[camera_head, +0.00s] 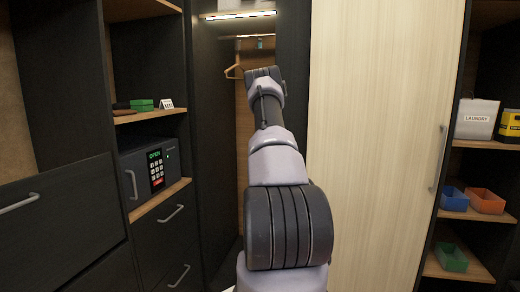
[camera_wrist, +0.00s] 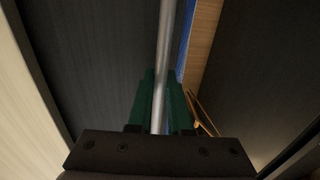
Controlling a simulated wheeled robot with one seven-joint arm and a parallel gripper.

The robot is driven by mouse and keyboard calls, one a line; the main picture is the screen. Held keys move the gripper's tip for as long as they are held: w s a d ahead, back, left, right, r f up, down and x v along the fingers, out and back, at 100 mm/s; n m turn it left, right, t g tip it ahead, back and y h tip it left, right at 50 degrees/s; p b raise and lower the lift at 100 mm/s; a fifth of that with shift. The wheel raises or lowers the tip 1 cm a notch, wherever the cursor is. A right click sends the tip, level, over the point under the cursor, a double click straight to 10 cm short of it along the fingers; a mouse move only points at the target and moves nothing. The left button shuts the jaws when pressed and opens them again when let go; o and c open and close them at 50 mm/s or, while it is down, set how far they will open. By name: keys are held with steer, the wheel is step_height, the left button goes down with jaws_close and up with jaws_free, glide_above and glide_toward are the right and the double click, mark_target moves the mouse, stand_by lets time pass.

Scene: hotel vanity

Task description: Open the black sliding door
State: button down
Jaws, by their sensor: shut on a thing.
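The black sliding door (camera_head: 293,105) shows as a dark strip beside the pale wood panel, to the right of an open, lit wardrobe space. In the wrist view the door is the dark surface (camera_wrist: 95,55) left of centre. A grey metal bar handle (camera_wrist: 165,60) runs upright in front of it. My gripper (camera_wrist: 160,100) has its green fingers on both sides of the bar, shut on it. In the head view my arm hides the gripper and the handle.
The pale panel (camera_head: 380,140) stands right of the black door. A hanger (camera_head: 233,71) hangs inside the open wardrobe. A safe (camera_head: 150,168) sits on the left shelf above drawers. Right shelves hold a laundry box (camera_head: 476,119) and coloured bins (camera_head: 486,201).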

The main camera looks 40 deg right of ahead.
steer(key=s+d, duration=0.5)
steer(key=s, duration=0.1)
steer(key=shift+s, duration=0.3)
steer(key=c, duration=1.1)
jaws_free()
steer(key=shift+d, duration=0.1)
steer(key=v, duration=1)
steer(key=shift+s+a, duration=0.25)
steer(key=shift+s, duration=0.05)
